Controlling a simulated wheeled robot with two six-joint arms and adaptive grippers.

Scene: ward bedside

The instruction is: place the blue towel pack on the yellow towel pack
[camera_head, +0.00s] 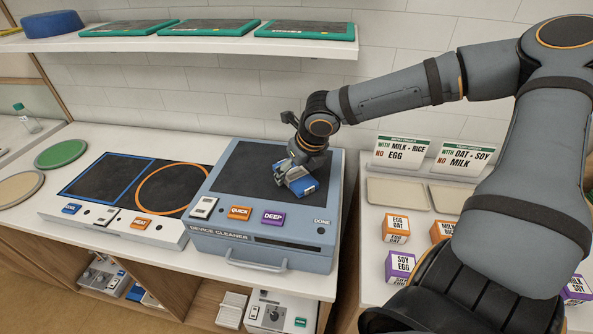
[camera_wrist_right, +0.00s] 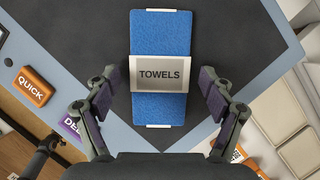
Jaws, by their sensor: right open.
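The blue towel pack (camera_head: 307,187) lies on the dark top of the device cleaner (camera_head: 262,244), toward its right side. In the right wrist view the blue towel pack (camera_wrist_right: 160,108) has a pale band reading TOWELS. My right gripper (camera_head: 295,170) is directly over the pack and partly hides it. In the wrist view its two fingers (camera_wrist_right: 161,85) are spread, one on each side of the pack, with a gap at both sides. I see no yellow towel pack in either view. My left gripper is not in view.
QUICK (camera_head: 239,213) and DEEP (camera_head: 273,218) buttons line the cleaner's front. A panel with a blue square and an orange circle (camera_head: 173,190) stands left. Labelled food boxes (camera_head: 396,228) and trays stand right. A shelf (camera_head: 200,43) with green-edged boards hangs above.

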